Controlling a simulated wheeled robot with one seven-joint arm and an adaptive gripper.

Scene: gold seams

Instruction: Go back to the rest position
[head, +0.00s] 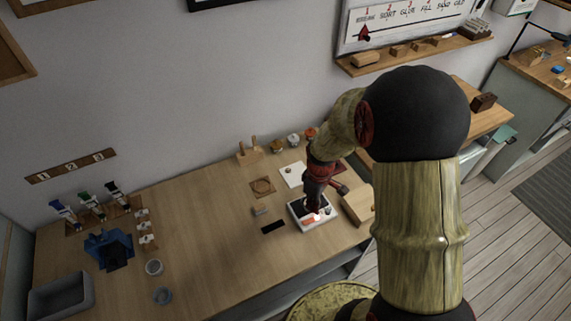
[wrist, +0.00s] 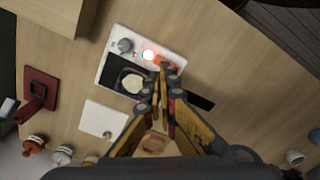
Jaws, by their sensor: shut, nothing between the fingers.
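My gripper (wrist: 163,72) is shut with nothing between its fingers. In the wrist view its fingertips are over the edge of a white device (wrist: 112,50) with a dark plate, a grey knob and a glowing red light. A pale round piece (wrist: 132,82) lies on the dark plate. In the head view the same white device (head: 322,224) stands on the wooden workbench (head: 200,230), and my arm reaches down to it from the right. I cannot tell whether the fingertips touch the device.
A wooden block (head: 357,205) stands right of the device. A white sheet (head: 291,174) lies behind. Jars (head: 277,146) line the wall side. The bench middle is mostly clear.

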